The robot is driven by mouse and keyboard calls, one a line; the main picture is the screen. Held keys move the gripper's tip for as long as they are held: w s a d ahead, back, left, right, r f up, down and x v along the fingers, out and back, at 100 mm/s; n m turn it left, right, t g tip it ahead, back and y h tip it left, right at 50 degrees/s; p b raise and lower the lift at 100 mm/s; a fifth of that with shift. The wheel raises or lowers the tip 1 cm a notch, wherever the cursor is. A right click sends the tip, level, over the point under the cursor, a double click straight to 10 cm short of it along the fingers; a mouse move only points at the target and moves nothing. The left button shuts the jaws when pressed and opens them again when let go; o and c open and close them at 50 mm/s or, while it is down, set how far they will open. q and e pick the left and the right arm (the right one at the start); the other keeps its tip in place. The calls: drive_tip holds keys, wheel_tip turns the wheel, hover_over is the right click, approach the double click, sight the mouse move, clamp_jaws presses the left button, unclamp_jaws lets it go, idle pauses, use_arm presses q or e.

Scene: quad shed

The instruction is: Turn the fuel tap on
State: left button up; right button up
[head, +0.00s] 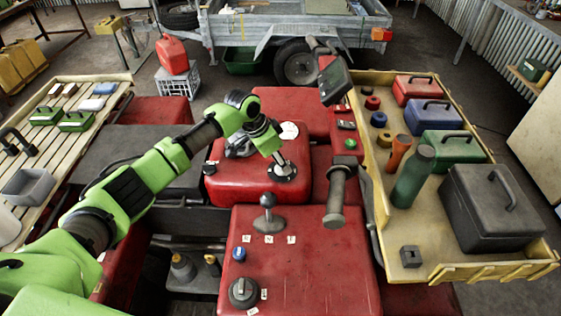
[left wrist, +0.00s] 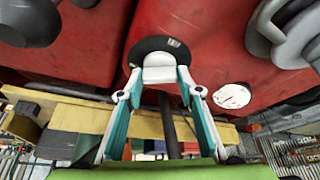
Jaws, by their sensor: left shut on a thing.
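My left gripper (head: 281,165) reaches down onto the red tank in the middle (head: 258,186). In the left wrist view its two fingertips (left wrist: 160,80) are closed around a pale raised piece at a round black cap (left wrist: 158,48) on the red surface. The cap also shows under the fingers in the head view (head: 283,175). A round dark knob (head: 242,292) with white labels beside it sits on the nearer red panel, apart from the gripper. My right gripper is not in view.
A lever (head: 267,220) and a blue knob (head: 240,254) stand on the nearer panel. A handlebar grip (head: 336,196) is right of the tank. A yellow tray (head: 440,205) with toolboxes and bottles flanks the right; a slatted rack (head: 75,160) flanks the left.

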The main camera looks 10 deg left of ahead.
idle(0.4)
use_arm(q)
drive_tip(key=o, duration=1.1)
drive_tip(key=v, duration=1.2)
drive_tip(key=shift+f, duration=0.1)
